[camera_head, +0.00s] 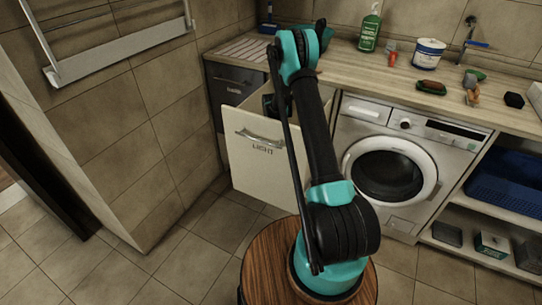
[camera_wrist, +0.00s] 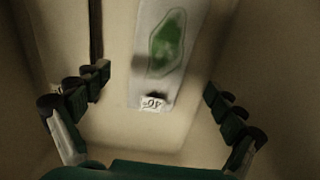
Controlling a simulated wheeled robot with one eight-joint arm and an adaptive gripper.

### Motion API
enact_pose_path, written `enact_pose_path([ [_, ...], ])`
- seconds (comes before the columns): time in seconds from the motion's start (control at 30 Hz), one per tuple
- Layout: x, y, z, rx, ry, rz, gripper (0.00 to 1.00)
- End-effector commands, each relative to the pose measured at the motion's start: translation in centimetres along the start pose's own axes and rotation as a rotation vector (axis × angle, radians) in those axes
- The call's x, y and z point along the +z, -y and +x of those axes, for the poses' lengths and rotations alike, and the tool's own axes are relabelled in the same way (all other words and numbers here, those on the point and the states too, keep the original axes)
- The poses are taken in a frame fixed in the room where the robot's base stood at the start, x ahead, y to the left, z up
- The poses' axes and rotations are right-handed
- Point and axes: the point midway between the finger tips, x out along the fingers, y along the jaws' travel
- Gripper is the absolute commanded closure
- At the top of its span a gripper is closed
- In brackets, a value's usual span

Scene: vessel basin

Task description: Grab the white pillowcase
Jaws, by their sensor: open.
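In the wrist view, a flat pale whitish cloth (camera_wrist: 146,82) with a large green patch and a small label reading "40" upside down lies in the drawer; it appears to be the white pillowcase. My gripper (camera_wrist: 157,82) is open. Its fingers show to the left and right of the cloth's near end, with nothing held between them. In the head view, my gripper (camera_head: 269,104) reaches into the open drawer marked LIGHT (camera_head: 262,168), partly hidden by my arm. The cloth is not visible there.
The drawer's walls close in around my gripper. A dark drawer (camera_head: 228,86) stands to the left, with a tiled wall beyond it. A washing machine (camera_head: 402,165) is to the right. A wooden counter (camera_head: 360,68) holding a green bottle (camera_head: 369,32) lies above.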

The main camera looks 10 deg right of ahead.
Motion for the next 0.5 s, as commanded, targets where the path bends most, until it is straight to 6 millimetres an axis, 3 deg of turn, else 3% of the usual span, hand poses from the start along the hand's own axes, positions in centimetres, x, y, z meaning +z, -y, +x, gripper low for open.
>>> enact_pose_path([
  [0.5,-0.1,0.0,5.3,0.000,0.000,0.000,0.05],
])
